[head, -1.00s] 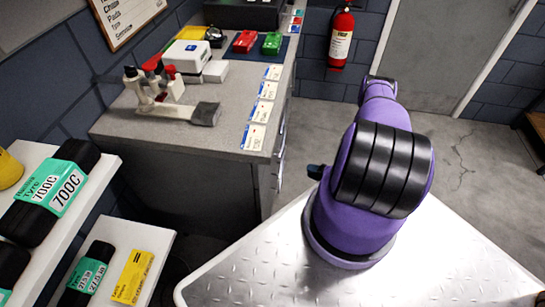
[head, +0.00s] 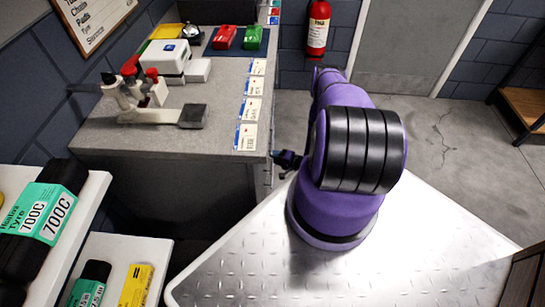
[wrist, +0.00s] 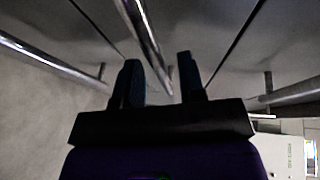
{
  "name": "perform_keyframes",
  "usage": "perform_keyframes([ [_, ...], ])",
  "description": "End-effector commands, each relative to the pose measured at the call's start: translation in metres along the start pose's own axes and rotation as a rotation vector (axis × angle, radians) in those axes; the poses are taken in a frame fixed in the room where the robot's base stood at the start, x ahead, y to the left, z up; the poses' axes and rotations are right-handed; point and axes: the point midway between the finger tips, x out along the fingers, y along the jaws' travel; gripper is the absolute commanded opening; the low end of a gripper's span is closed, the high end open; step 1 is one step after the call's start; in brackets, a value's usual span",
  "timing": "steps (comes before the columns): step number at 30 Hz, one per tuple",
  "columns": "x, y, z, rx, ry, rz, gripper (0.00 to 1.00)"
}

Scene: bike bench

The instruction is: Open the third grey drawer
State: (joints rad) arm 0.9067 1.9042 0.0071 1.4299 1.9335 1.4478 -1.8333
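Grey drawer fronts (wrist: 215,30) with bar handles fill the wrist view. One handle (wrist: 142,32) runs down between the fingers of my gripper (wrist: 160,78); others show at left (wrist: 50,65) and right (wrist: 296,91). The fingers are apart, and I cannot tell whether either touches the middle handle. In the head view my gripper (head: 287,160) is beside the drawer side of the grey bench (head: 120,140), partly hidden behind my arm. The drawer fronts are nearly edge-on there, so which is third cannot be told. No drawer visibly stands out.
The bench top holds a clamp-like tool (head: 150,110), a white box (head: 165,58), red (head: 225,37) and green (head: 254,37) items, and label cards (head: 246,137) along its edge. White shelves with tyre boxes (head: 40,215) stand at left. The floor (head: 440,135) at right is clear.

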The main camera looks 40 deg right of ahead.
Motion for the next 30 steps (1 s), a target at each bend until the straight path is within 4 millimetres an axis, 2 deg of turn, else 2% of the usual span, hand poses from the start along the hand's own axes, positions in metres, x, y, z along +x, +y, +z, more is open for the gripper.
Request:
perform_keyframes([
  [5, 0.0115, 0.0001, 0.0004, 0.000, -0.001, 0.000, 0.37],
  [14, 0.0131, 0.0000, 0.0003, 0.001, 0.000, 0.000, 0.37],
  [18, 0.0130, -0.0001, 0.0003, 0.001, 0.000, 0.000, 0.04],
  [19, 0.0130, -0.0001, 0.0002, 0.001, 0.000, 0.000, 0.00],
  [26, 0.0121, 0.0002, -0.0001, 0.001, 0.000, 0.000, 0.00],
  [30, 0.0045, 0.0019, -0.0035, 0.001, 0.001, 0.001, 0.00],
])
